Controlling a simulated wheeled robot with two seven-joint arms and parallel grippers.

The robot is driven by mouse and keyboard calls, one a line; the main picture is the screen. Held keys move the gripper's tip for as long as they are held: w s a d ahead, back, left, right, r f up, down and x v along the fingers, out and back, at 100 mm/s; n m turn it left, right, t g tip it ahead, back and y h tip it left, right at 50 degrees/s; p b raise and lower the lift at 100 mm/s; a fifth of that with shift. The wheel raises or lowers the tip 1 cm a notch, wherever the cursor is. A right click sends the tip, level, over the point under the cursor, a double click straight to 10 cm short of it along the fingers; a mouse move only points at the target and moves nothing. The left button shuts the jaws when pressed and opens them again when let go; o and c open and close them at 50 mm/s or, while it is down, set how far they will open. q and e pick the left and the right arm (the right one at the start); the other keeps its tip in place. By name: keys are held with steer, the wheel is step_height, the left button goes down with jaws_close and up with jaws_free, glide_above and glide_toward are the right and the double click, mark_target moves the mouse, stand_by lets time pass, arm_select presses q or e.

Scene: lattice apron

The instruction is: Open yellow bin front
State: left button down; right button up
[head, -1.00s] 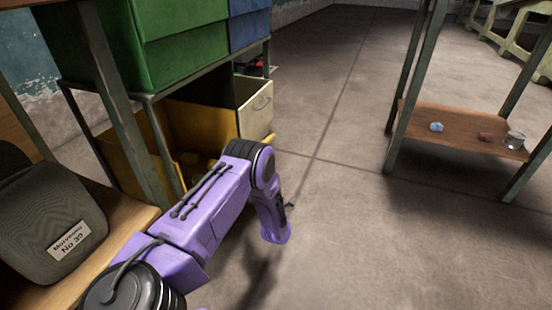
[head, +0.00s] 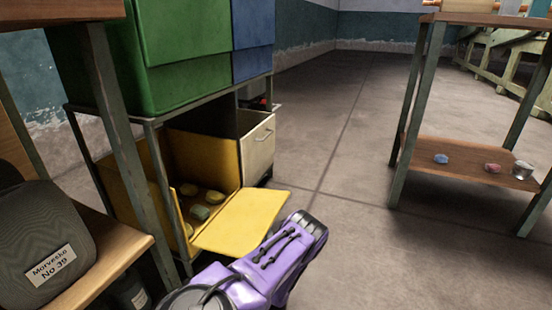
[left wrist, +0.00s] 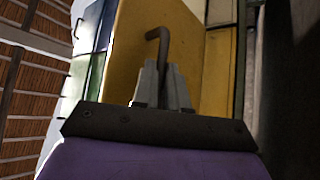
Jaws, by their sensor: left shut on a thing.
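The yellow bin (head: 160,195) sits low in the rack, below the green bin. Its front (head: 245,221) is tipped outward and down, close to level, and the inside shows. Several yellowish lumps and a green one (head: 200,212) lie inside. My left arm comes in from the bottom of the head view, beside the front's outer edge; its gripper is hidden there. In the left wrist view my left gripper (left wrist: 163,84) is shut on the dark bent handle (left wrist: 157,42) of the yellow front (left wrist: 195,50). My right gripper is not in view.
A green bin (head: 185,45) and blue bin (head: 252,35) stand above. A pale drawer-like box (head: 258,148) is right of the yellow bin. A bench with a grey bag (head: 45,245) is at left. A table with a lower shelf (head: 460,172) stands right. Floor between is clear.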

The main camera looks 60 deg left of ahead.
arm_select(q)
steer(key=shift+s+a+r+g, duration=0.2)
steer(key=shift+s+a+g, duration=0.25)
steer(key=shift+s, duration=0.25)
steer(key=c, duration=1.4)
jaws_free()
steer(key=shift+o, duration=1.2)
steer(key=shift+s+a, duration=0.1)
steer(key=shift+s, duration=0.15)
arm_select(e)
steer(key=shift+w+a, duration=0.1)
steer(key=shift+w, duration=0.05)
arm_select(q)
steer(key=shift+w+t, duration=0.25)
steer(key=shift+w, duration=0.1)
steer(key=shift+w+d, duration=0.1)
steer(key=shift+d, duration=0.1)
